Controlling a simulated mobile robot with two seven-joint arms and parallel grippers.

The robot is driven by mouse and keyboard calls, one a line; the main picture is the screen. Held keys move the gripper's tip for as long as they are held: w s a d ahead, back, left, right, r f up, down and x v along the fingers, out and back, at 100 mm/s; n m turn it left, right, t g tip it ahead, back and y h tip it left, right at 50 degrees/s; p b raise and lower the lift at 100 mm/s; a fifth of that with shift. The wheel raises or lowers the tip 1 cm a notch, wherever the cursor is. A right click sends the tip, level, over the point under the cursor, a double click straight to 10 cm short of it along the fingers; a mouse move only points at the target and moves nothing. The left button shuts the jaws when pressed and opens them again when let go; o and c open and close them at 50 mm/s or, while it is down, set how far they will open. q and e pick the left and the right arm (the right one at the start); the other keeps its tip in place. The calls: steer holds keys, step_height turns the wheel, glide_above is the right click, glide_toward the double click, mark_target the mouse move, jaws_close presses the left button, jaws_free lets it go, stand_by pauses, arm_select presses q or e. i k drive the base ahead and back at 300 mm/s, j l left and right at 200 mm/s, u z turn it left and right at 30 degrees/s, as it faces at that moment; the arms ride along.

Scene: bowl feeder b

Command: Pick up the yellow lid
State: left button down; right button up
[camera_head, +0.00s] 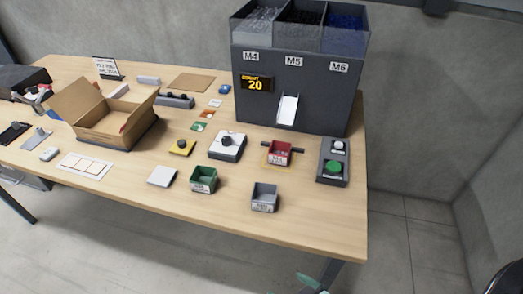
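The yellow lid (176,150) is a small flat square with a dark knob on top. It lies on the wooden table (320,229) near the middle, left of a white block with a black knob (236,149) and behind a green bin (204,183). Nothing covers the lid, and no gripper touches it.
A white square plate (162,176) and a grey bin (265,199) lie near the front edge. A red bin (279,156) stands below the dark feeder (330,100). A button box (322,172) is at right, an open cardboard box (88,117) at left.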

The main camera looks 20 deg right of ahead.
mark_target(181, 146)
steer(key=j+z, duration=0.15)
steer(key=z, duration=0.7)
steer(key=j+z, duration=0.65)
steer(key=j, duration=0.3)
steer(key=j+z, duration=0.1)
steer(key=j, duration=0.35)
steer(key=k+j+z, duration=0.1)
steer(key=j, duration=0.35)
